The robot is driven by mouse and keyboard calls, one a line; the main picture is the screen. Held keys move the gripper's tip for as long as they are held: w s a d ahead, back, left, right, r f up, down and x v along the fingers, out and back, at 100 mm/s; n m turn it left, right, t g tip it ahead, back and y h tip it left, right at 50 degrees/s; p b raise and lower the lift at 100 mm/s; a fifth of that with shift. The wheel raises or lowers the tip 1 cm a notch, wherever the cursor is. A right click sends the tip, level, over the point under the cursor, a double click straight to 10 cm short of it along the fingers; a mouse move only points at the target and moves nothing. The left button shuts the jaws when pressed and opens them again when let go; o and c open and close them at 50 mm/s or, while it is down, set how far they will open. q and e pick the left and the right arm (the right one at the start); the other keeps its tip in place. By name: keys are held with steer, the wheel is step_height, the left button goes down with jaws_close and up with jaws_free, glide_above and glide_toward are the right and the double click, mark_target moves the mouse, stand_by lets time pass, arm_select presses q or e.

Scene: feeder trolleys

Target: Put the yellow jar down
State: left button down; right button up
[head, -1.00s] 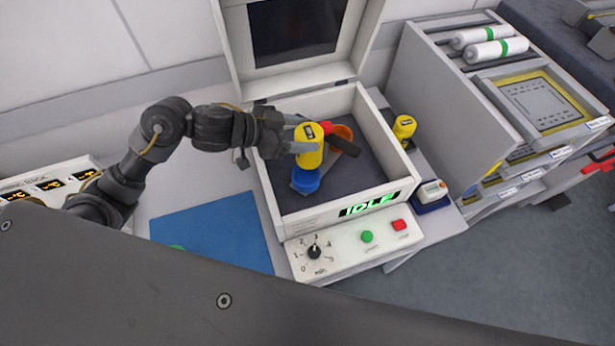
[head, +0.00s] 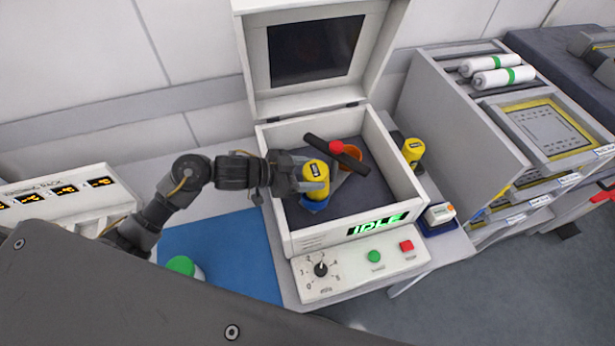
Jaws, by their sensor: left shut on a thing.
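The yellow jar (head: 316,172) with a dark label is in my left gripper (head: 308,178), which is shut on it. The jar is inside the open white box (head: 291,236), near its left side. It stands roughly upright over a blue round holder (head: 313,206), and its lower end overlaps the holder. I cannot tell whether it rests in it. An orange holder (head: 345,168) is just right of the jar, partly hidden by a black bar with a red knob (head: 336,147). My right gripper is not in view.
The box's lid with a dark screen (head: 315,50) stands open behind; its front display reads IDLE. A second yellow jar (head: 412,150) stands outside the box's right wall. A small white device (head: 440,214) is nearby. A blue mat (head: 225,250) lies at left, with a green-topped container (head: 182,266).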

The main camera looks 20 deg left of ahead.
arm_select(q)
steer(key=c, duration=0.8)
jaws_free()
steer(key=f, duration=0.2)
steer(key=shift+s+d+f+g+y, duration=0.1)
steer(key=shift+s+f+g+y, duration=0.2)
steer(key=shift+s, duration=0.05)
steer(key=o, duration=0.4)
steer(key=shift+w+d+f, duration=0.1)
steer(key=shift+w+d, duration=0.05)
steer(key=shift+w, duration=0.45)
steer(key=shift+s+a+r, duration=0.2)
steer(key=shift+a+r, duration=0.05)
steer(key=shift+r, duration=0.1)
steer(key=b+v, duration=0.1)
steer(key=v, duration=0.9)
steer(key=shift+s+a, duration=0.2)
steer(key=shift+a, duration=0.2)
steer(key=shift+s+a+r, duration=0.2)
steer(key=shift+a+r, duration=0.1)
steer(key=shift+r, duration=0.1)
